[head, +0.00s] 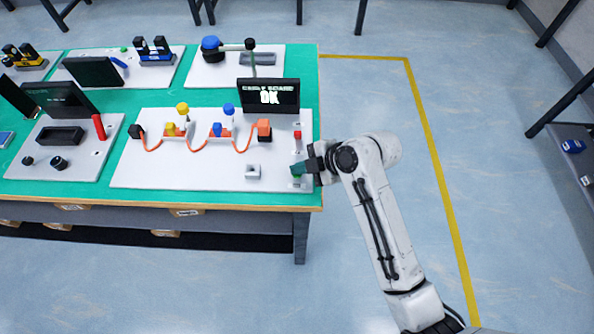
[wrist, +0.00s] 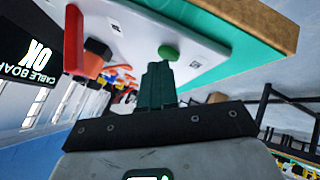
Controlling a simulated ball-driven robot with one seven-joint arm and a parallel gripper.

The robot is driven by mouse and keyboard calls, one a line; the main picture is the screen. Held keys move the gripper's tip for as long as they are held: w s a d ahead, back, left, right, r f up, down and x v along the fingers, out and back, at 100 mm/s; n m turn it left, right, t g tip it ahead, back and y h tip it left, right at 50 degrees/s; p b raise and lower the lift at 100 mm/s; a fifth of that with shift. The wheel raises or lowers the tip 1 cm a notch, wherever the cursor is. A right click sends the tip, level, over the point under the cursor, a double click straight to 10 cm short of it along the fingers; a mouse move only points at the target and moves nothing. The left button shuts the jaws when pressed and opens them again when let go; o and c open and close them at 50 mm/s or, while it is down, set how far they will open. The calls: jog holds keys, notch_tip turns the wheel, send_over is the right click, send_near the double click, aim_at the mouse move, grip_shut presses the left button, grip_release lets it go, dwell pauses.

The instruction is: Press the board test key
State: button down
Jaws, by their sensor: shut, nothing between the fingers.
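The white cable board (head: 140,178) lies on the green-topped table, with orange cables joining colored plugs. Its black display (head: 247,97) reads OK; part of the display (wrist: 17,68) also shows in the wrist view. A round green key (wrist: 168,52) sits on the board near its right end, just beyond my fingertips in the wrist view. My gripper (head: 301,169) is shut and empty, with dark green fingers held together over the board's front right corner. It also shows in the wrist view (wrist: 158,68). I cannot tell whether the fingertips touch the key.
A red part (head: 297,134) stands behind my gripper on the board; it looms large at left in the wrist view (wrist: 73,40). Other panels stand left and behind. The floor (head: 385,100) right of the table is clear.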

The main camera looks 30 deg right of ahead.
dwell(0.3)
jog(key=shift+r+p, duration=0.75)
notch_tip(320, 180, up, 5)
jog(key=p, duration=0.4)
dwell(0.8)
jog(key=s+d+f+m+g+h, duration=0.1)
jog(key=s+d+m+g+h, duration=0.1)
jog(key=s+m, duration=0.4)
jog(key=s+d+f+m+g+h, duration=0.2)
jog(key=s+m, duration=0.4)
jog(key=s, duration=0.5)
jog(key=s+d+f+m+g+h, duration=0.1)
jog(key=s+d+m+h, duration=0.1)
jog(key=s+m, duration=0.4)
jog(key=s+d, duration=0.1)
jog(key=s, duration=0.2)
jog(key=shift+f+g, duration=0.3)
jog(key=shift+g, duration=0.1)
